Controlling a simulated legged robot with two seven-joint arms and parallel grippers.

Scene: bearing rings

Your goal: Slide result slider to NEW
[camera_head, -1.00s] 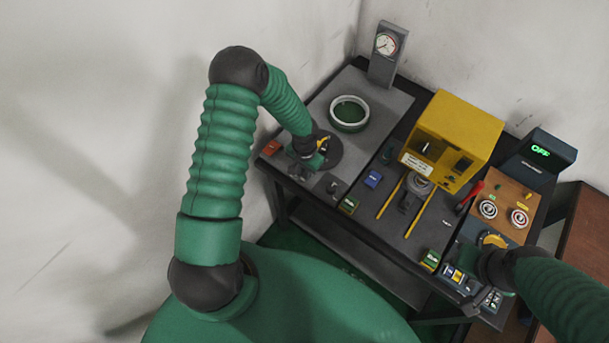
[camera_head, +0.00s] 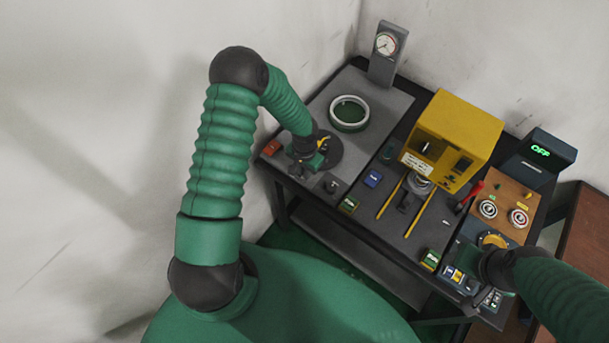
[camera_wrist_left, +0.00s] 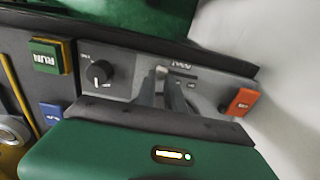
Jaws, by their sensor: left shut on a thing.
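My left gripper (camera_head: 300,172) is at the front left of the grey bench panel, beside an orange button. In the left wrist view its two fingers (camera_wrist_left: 165,92) are shut on the small result slider (camera_wrist_left: 162,72), low at the panel's front face. The fingers hide most of the slider and its track. A small printed label (camera_wrist_left: 181,65) sits beside it, too small to read surely. My right gripper (camera_head: 487,298) is at the front right of the bench, near small switches; its jaws are too small to judge.
The orange button (camera_wrist_left: 240,102), a black knob (camera_wrist_left: 98,74), a green RUN button (camera_wrist_left: 48,57) and a blue button (camera_wrist_left: 52,113) flank the slider. Behind stand a ring (camera_head: 349,113), a dial gauge (camera_head: 387,44) and a yellow press (camera_head: 455,125). A display (camera_head: 541,151) reads OFF.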

